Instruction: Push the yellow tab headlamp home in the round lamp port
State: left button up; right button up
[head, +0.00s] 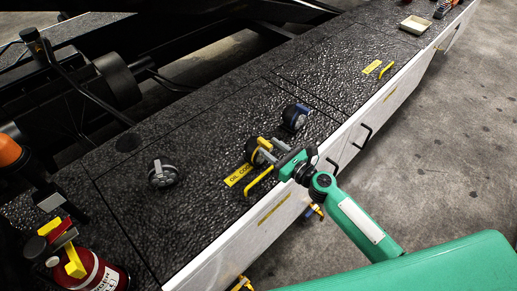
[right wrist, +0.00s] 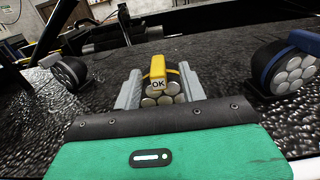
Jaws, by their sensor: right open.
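A dark round spot in the deck, apparently the round lamp port (head: 128,142), lies to the left and looks empty. A grey-tab headlamp (head: 162,174) and a blue-tab headlamp (head: 295,117) stand on the deck on either side. My left gripper is out of view.
A yellow label (head: 238,175) and a yellow handle (head: 259,181) are beside the gripper. A red extinguisher (head: 100,274) stands at lower left. A small cream tray (head: 415,25) is at the far right. Deck between yellow and grey headlamps is mostly clear.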

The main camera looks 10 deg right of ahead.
aim_at(258, 139)
jog(key=x, duration=0.4)
jog(key=shift+s, duration=0.1)
jog(key=shift+f, duration=0.1)
grip_shut()
